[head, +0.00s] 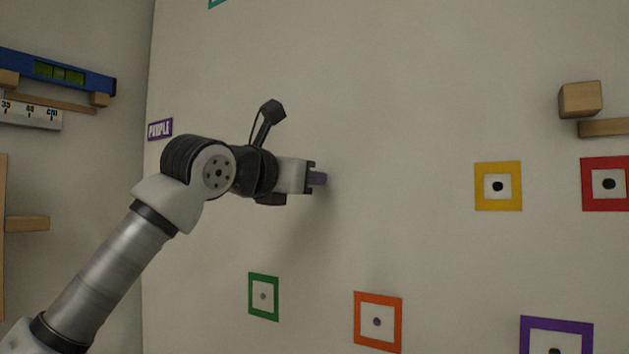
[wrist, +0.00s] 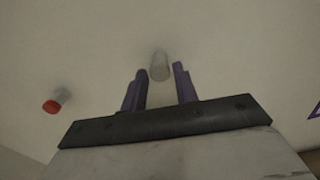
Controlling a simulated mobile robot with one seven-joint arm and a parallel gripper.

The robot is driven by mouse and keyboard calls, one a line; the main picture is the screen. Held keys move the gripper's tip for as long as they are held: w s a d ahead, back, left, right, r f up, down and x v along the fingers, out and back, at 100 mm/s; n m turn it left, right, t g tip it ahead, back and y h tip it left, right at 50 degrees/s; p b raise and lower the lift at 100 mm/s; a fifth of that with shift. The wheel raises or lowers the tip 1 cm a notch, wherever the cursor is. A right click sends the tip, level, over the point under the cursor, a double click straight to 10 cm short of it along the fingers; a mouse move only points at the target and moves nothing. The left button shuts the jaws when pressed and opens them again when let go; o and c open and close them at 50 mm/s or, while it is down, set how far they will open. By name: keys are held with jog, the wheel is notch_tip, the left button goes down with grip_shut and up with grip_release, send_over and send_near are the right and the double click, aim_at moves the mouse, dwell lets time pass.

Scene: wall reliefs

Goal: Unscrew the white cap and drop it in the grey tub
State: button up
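A pale, whitish round stub, which looks like the white cap (wrist: 159,65), stands out from the wall in the wrist view. My gripper (wrist: 160,72) is open, with one purple finger on either side of the stub's near end. I cannot tell whether the fingers touch it. In the head view my gripper (head: 318,179) is close to the wall, and the stub is hidden there behind it. The grey tub is not in either view.
A red-ended stub (wrist: 52,105) is on the wall to the left in the wrist view. Yellow (head: 498,187), red (head: 607,184), green (head: 263,296) and orange (head: 378,321) frames mark the wall. A wooden block (head: 580,100) juts out at upper right; a blue level (head: 60,72) is at left.

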jog(key=m+p, duration=0.7)
jog(key=m, duration=1.6)
jog(key=shift+p, duration=0.3)
jog(key=c, duration=0.7)
jog(key=shift+f+n+b, duration=0.3)
jog(key=shift+n+b, duration=0.7)
jog(key=shift+n, duration=0.2)
jog(key=shift+r+n+b, duration=0.25)
jog(key=shift+n+b, duration=0.15)
jog(key=shift+n, duration=1)
